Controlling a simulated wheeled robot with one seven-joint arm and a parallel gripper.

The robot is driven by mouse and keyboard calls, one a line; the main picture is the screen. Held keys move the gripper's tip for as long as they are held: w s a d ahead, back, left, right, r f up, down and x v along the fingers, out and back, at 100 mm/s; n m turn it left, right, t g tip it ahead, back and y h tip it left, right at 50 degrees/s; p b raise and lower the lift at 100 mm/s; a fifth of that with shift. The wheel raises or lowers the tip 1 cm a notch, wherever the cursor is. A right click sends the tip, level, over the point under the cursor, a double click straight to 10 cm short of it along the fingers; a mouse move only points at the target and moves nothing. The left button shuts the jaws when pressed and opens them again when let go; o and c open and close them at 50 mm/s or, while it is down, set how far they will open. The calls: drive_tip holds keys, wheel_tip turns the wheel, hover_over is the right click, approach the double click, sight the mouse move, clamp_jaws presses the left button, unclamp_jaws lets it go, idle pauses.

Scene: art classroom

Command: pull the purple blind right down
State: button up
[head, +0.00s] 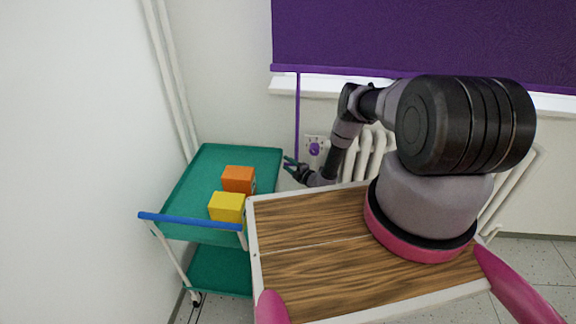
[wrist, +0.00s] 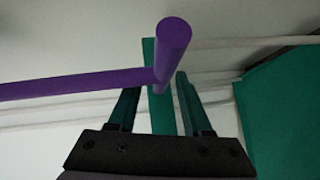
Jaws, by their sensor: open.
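The purple blind (head: 430,38) hangs across the top right of the head view; its lower edge shows just above the white sill. A thin purple pull rod (head: 297,115) hangs from that edge down to my gripper (head: 288,164). In the wrist view the rod comes in from the left and meets a thicker purple handle (wrist: 174,36), whose round end faces the camera. The handle's far part lies between the two green fingers of my gripper (wrist: 158,88), with gaps on both sides. My gripper is open. Contact with the handle is not visible.
A green trolley (head: 190,180) with a blue bar stands left of my gripper, carrying an orange block (head: 238,179) and a yellow block (head: 227,207). A white radiator (head: 372,150) and a purple knob (head: 314,149) are to the right. White pipes run up the left wall.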

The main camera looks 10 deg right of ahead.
clamp_jaws()
idle(1.5)
